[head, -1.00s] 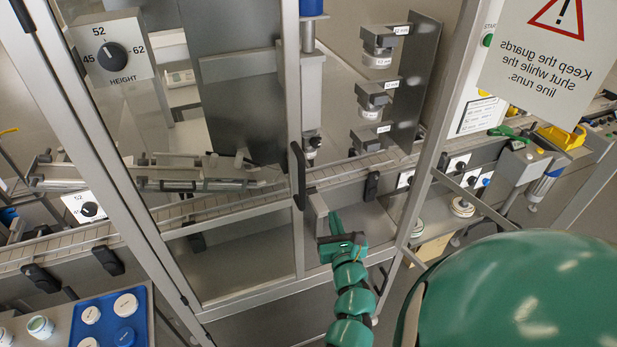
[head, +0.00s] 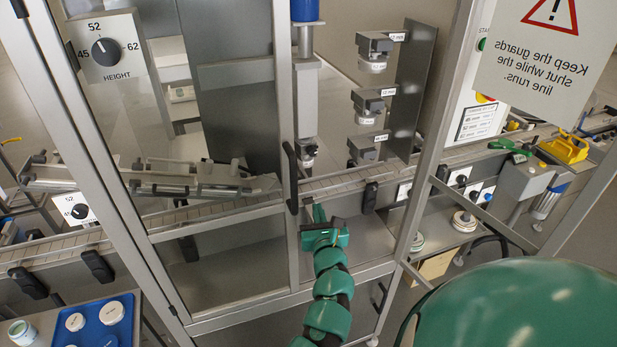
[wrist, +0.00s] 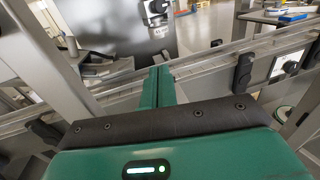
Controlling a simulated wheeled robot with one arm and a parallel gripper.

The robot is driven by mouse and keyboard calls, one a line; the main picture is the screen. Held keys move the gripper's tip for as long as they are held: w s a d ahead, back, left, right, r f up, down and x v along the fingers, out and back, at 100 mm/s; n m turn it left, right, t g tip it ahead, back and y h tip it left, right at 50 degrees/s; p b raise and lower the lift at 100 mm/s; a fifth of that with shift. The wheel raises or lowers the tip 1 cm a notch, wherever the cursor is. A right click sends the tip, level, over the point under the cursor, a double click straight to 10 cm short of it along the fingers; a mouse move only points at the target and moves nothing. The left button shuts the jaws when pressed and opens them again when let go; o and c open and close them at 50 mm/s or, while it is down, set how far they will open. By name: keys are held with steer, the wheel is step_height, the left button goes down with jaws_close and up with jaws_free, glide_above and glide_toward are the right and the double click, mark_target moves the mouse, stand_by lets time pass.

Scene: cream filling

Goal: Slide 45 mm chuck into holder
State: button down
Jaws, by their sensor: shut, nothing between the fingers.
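My gripper (head: 319,213) is low in front of the conveyor, below and left of the panel. In the wrist view its green fingers (wrist: 161,82) are together and empty. One holder (wrist: 156,10) shows beyond them at the top.
A grey frame post (head: 285,100) and a right post (head: 437,130) flank the opening. A spindle with a blue top (head: 306,75) hangs left of the panel. The conveyor (head: 345,180) crosses behind my gripper. A blue tray (head: 122,328) of lids is lower left.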

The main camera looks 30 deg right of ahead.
steer(key=p, duration=0.3)
glide_toward(307, 167)
steer(key=x, duration=0.4)
steer(key=shift+w+d+r, duration=0.15)
steer(key=shift+w+r, duration=0.1)
steer(key=shift+w, duration=0.05)
steer(key=shift+w+d, duration=0.2)
steer(key=shift+w, duration=0.4)
steer(key=shift+w+d+f+p, duration=0.2)
steer(key=shift+w+d+p, duration=0.05)
steer(key=shift+w+p, duration=0.15)
